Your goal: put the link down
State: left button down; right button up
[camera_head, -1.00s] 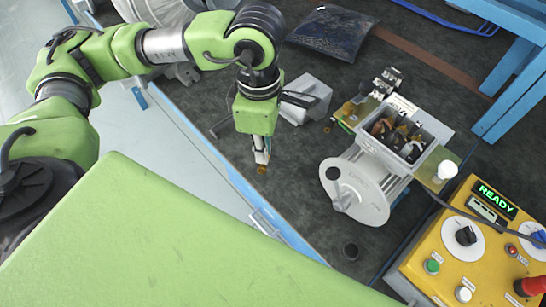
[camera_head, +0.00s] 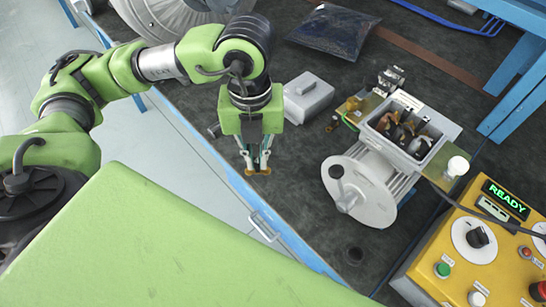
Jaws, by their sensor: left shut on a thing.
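The link (camera_head: 257,172) is a small brass-coloured flat piece at the fingertips of my left gripper (camera_head: 256,165). My left gripper points down and is shut on it, near the front edge of the bench (camera_head: 290,215). From this angle I cannot tell whether the link touches the bench top or hangs just above it. My right gripper is not in view.
A motor with an open terminal box (camera_head: 412,140) stands right of the gripper. A yellow control box (camera_head: 455,262) reads READY. Dark bench top left of the motor is clear.

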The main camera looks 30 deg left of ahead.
pick_arm(q)
jog(key=n, duration=0.3)
jog(key=shift+a+f+n, duration=0.15)
jog(key=shift+f+n, duration=0.15)
jog(key=w+a+f+p, duration=0.1)
jog(key=w+f, duration=0.2)
jog(key=w, duration=0.1)
jog(key=w+a+f, duration=0.1)
jog(key=w+f, duration=0.2)
jog(key=w, duration=0.2)
jog(key=w+a+f+p, duration=0.1)
jog(key=w+f, duration=0.2)
jog(key=w, duration=0.1)
jog(key=shift+w+a+f+p, duration=0.1)
jog(key=shift+w+f+p, duration=0.05)
jog(key=shift+f+p, duration=0.25)
notch_tip(320, 180, down, 3)
jog(key=shift+w+f+p, duration=0.1)
jog(key=shift+p, duration=0.45)
jog(key=shift+f, duration=0.1)
